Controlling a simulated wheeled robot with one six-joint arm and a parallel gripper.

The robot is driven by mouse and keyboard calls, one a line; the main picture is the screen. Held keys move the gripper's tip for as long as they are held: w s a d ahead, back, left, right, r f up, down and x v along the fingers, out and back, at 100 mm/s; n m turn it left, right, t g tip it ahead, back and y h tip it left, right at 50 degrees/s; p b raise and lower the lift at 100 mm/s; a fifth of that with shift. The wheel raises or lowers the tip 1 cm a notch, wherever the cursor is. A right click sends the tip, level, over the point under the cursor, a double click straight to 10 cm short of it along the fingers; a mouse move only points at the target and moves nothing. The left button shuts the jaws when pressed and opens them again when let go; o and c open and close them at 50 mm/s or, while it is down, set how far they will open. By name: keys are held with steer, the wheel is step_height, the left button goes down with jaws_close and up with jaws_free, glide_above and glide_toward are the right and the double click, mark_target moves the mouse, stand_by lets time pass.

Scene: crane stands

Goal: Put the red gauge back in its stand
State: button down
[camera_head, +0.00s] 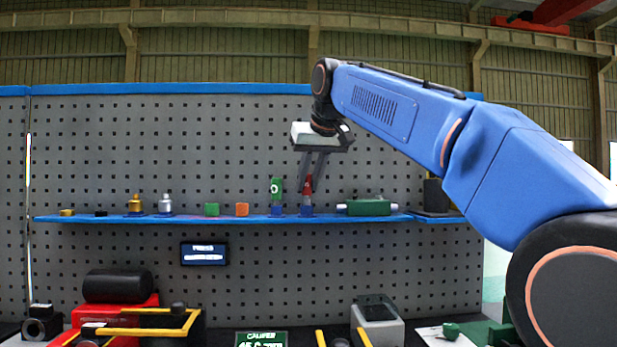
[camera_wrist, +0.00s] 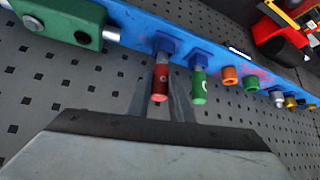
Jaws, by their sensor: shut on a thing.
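The red gauge (camera_head: 308,184) is between the fingers of my gripper (camera_head: 307,190), which is shut on it from above. The gauge is upright over a small blue stand (camera_head: 306,211) on the shelf. In the wrist view the red gauge (camera_wrist: 160,82) lies in line with its blue stand (camera_wrist: 163,43), with a thin pale stem between them. I cannot tell whether the stem is inside the stand or just above it. The fingers partly hide the gauge in the head view.
A green gauge (camera_head: 276,188) stands in the neighbouring blue stand (camera_head: 277,211), close on the left. A green block-shaped device (camera_head: 368,207) lies on the blue shelf (camera_head: 255,219) to the right. A pegboard rises behind.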

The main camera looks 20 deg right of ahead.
steer(key=shift+f, duration=0.4)
steer(key=c, duration=1.5)
jaws_free()
steer(key=shift+s+r, duration=0.1)
steer(key=shift+v, duration=2.35)
steer(key=shift+v, duration=8.7)
steer(key=shift+s, duration=0.1)
